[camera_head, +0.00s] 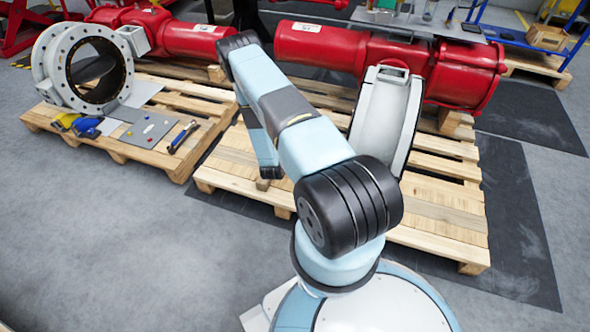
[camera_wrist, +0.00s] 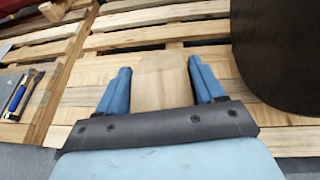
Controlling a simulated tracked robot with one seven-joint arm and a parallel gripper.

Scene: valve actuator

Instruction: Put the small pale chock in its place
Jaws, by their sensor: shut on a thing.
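The small pale chock (camera_wrist: 162,82) is a light wooden block in the wrist view, between the two blue fingers of my gripper (camera_wrist: 160,68). The gripper is shut on it, and the chock's far end sticks out past the fingertips. Behind it are the slats of a wooden pallet (camera_wrist: 110,70); I cannot tell whether the chock touches them. In the head view my wrist is low over the front left part of the middle pallet (camera_head: 228,163), and my arm hides most of the gripper. I cannot make out the chock's place.
A pale curved housing (camera_head: 378,125) stands on the middle pallet, right of my arm. Red cylinders (camera_head: 320,46) lie behind. The left pallet (camera_head: 45,120) carries a flanged ring (camera_head: 55,75), a grey plate (camera_head: 147,130) and tools. A dark curved surface (camera_wrist: 280,50) is close on the right.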

